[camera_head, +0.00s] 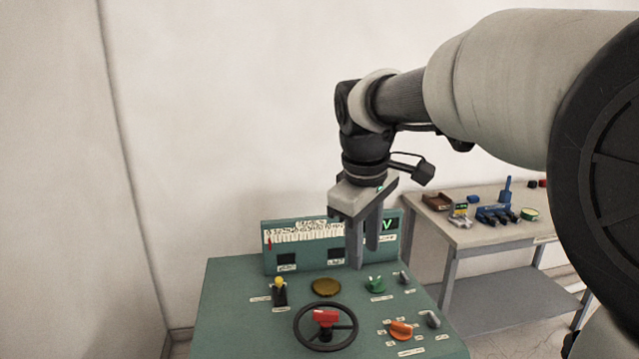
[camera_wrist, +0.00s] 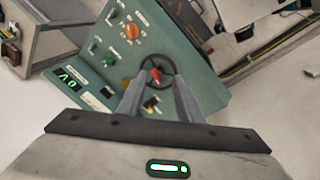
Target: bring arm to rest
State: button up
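My gripper (camera_head: 364,258) points down above the back part of the green control panel (camera_head: 232,290). Its two fingers are apart with nothing between them; they show in the wrist view (camera_wrist: 159,78) too. In the wrist view the black handwheel with a red hub (camera_wrist: 157,74) appears beyond the fingertips. In the head view the handwheel (camera_head: 326,326) is at the panel's front, clear of the fingers. My arm reaches in from the right. The fingers hide part of the panel's upright back plate (camera_head: 268,254).
The panel carries a yellow-tipped lever (camera_head: 279,286), a brass disc (camera_head: 326,287), a green knob (camera_head: 376,284) and an orange knob (camera_head: 401,330). A workbench (camera_head: 478,233) with blue tools (camera_head: 497,214) stands behind right. A bare wall is behind; space above the panel is open.

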jog(key=s+d+f+m+t, duration=0.1)
jog(key=s+d+m, duration=0.1)
jog(key=s, duration=0.4)
jog(key=s+d+f+m+t, duration=0.1)
jog(key=s+d+f+m, duration=0.1)
jog(key=s+m, duration=0.2)
jog(key=s+d+f+m+t, duration=0.1)
jog(key=s+d+m, duration=0.1)
jog(key=s, duration=0.7)
jog(key=shift+s+f+m+y, duration=0.25)
jog(key=shift+s+m+y, duration=0.15)
jog(key=shift+m, duration=0.5)
jog(key=shift+d, duration=0.1)
